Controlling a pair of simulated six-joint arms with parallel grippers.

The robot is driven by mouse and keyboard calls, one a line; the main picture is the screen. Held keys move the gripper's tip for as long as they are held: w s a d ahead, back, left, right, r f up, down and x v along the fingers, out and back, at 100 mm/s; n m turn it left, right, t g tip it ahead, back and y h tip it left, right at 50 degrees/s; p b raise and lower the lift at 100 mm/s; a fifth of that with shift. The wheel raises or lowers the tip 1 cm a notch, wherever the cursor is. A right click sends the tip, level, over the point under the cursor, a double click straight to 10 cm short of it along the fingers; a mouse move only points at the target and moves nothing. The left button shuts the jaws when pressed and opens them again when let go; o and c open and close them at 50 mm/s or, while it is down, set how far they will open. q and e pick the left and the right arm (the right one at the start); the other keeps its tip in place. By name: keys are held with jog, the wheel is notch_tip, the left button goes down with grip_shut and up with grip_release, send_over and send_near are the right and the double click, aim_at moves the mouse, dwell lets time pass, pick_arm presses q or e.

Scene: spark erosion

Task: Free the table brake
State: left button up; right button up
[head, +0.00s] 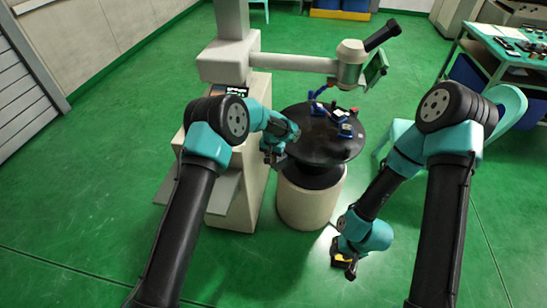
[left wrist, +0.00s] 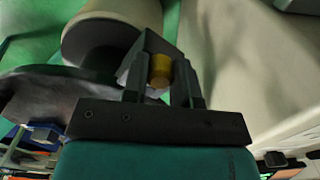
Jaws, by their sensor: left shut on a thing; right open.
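The round dark table (head: 342,152) stands on a pale cylindrical pedestal (head: 312,207) in the head view. My left gripper (head: 272,156) is at the table's left edge; it also fills the lower middle of the left wrist view (left wrist: 162,75). It is shut on a yellow, brass-like cylindrical knob (left wrist: 160,70), which looks like the table brake's grip. In the head view the knob is hidden by the gripper and arm. My right gripper (head: 348,269) is open and low, over the floor to the right of the pedestal, apart from the table.
Several small blue, red and black items (head: 343,130) lie on the table top. A pale machine column (head: 233,25) with a side arm (head: 295,63) and scope head (head: 350,65) overhangs it. A workbench (head: 500,45) stands at the right. The green floor in front is clear.

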aim_at(272, 156)
pick_arm(q)
jog(key=shift+a, duration=0.1)
jog(key=o, duration=0.9)
jog(key=shift+r, duration=0.1)
notch_tip(272, 156, up, 17)
jog(key=shift+r, duration=0.1)
dwell(0.3)
dwell(0.4)
